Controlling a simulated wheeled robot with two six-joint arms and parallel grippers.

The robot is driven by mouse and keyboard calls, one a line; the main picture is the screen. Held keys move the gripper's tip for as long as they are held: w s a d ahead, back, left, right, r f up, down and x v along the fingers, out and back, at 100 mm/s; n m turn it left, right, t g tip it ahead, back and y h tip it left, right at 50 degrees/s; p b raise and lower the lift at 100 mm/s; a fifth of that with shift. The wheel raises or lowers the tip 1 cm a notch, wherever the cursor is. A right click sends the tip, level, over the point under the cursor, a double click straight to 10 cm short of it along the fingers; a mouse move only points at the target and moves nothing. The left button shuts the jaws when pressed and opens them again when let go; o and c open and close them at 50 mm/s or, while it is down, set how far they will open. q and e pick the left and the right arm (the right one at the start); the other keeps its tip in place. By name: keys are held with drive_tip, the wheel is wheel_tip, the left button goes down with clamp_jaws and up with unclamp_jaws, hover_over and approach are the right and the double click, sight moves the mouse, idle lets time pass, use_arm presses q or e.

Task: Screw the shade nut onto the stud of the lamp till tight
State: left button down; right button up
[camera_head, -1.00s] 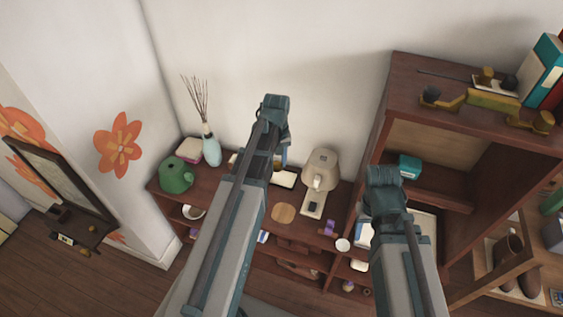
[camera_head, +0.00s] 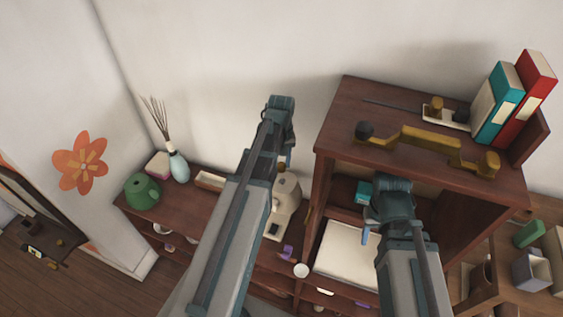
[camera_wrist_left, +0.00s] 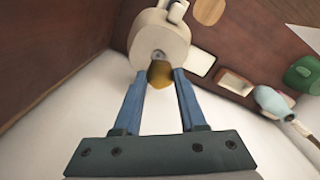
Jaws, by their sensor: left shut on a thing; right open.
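The lamp (camera_head: 286,190), with a cream shade, stands on the low brown shelf, partly behind my left arm. It also shows in the left wrist view (camera_wrist_left: 158,32), with a small grey stud (camera_wrist_left: 158,54) at the middle of its top. My left gripper (camera_wrist_left: 160,82) is shut on the brass shade nut (camera_wrist_left: 160,72), at the edge of the lamp's top, close by the stud. I cannot tell whether they touch. The nut shows small in the head view (camera_head: 281,168). My right gripper (camera_head: 367,236) is open and empty before the taller cabinet.
The taller cabinet (camera_head: 335,125) stands right of the lamp, with a brass bar (camera_head: 430,142) and books (camera_head: 497,100) on top. A green pot (camera_head: 141,192) and a pale blue vase (camera_head: 179,167) stand at the low shelf's left end. The wall is close behind.

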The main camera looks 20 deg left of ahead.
sight(282, 172)
use_arm(q)
drive_tip(key=shift+w+d, duration=0.1)
idle(0.4)
drive_tip(key=shift+f, duration=0.1)
wheel_tip(282, 172, down, 4)
drive_tip(key=b, duration=0.4)
drive_tip(key=shift+f+b, duration=0.65)
drive_tip(key=shift+b, duration=0.15)
idle(1.0)
drive_tip(key=shift+r, duration=0.1)
